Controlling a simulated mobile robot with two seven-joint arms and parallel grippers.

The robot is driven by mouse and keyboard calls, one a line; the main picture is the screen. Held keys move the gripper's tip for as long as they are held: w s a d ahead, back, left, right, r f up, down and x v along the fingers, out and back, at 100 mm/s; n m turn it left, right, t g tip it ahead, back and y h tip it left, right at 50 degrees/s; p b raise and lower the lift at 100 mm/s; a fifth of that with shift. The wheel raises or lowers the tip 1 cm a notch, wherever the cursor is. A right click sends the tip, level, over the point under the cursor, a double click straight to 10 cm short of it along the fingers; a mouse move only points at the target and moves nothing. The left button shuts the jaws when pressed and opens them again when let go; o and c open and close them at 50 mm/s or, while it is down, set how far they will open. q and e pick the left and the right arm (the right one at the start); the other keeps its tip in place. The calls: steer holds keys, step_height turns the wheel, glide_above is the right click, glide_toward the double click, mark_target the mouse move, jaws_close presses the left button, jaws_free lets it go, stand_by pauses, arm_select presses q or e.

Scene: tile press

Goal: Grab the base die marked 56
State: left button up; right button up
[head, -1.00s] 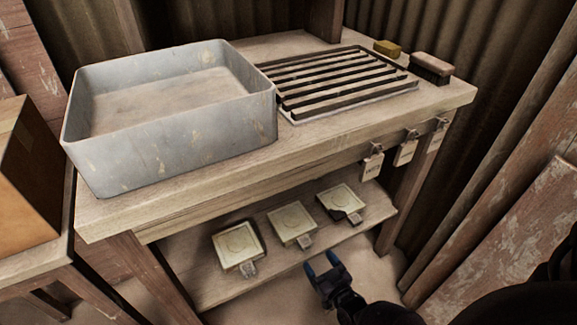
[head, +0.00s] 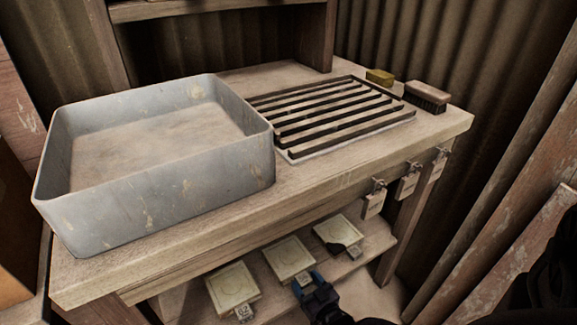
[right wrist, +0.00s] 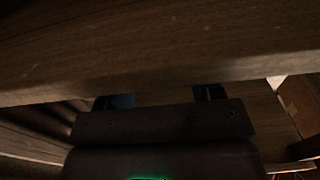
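Three square, pale dies lie in a row on the lower shelf: a left die (head: 232,284), a middle die (head: 288,257) and a right die (head: 336,232) with a dark, broken-looking corner. Each has a small tag at its front; the left die's tag (head: 243,312) bears digits too small to read surely, and I cannot tell which die is marked 56. My right gripper (head: 308,283), with blue fingertips, is at the shelf's front by the middle die's tag. Its fingers stand apart with nothing seen between them in the right wrist view (right wrist: 162,98). My left gripper is out of view.
The table top (head: 330,165) overhangs the shelf (head: 375,243); in the right wrist view a wooden board (right wrist: 160,50) spans close ahead. A grey metal basin (head: 165,185), slatted rack (head: 330,115), yellow block (head: 380,76) and brush (head: 427,95) are on top. Tags (head: 373,202) hang from the front edge.

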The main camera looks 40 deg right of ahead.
jaws_close()
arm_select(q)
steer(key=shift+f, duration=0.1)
arm_select(e)
steer(key=shift+w+r, duration=0.1)
steer(key=shift+r, duration=0.3)
arm_select(q)
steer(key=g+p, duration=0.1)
steer(key=p, duration=0.4)
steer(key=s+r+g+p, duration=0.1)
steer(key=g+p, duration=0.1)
steer(key=p, duration=0.3)
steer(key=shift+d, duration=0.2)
arm_select(e)
step_height(320, 180, up, 20)
steer(key=shift+f, duration=0.25)
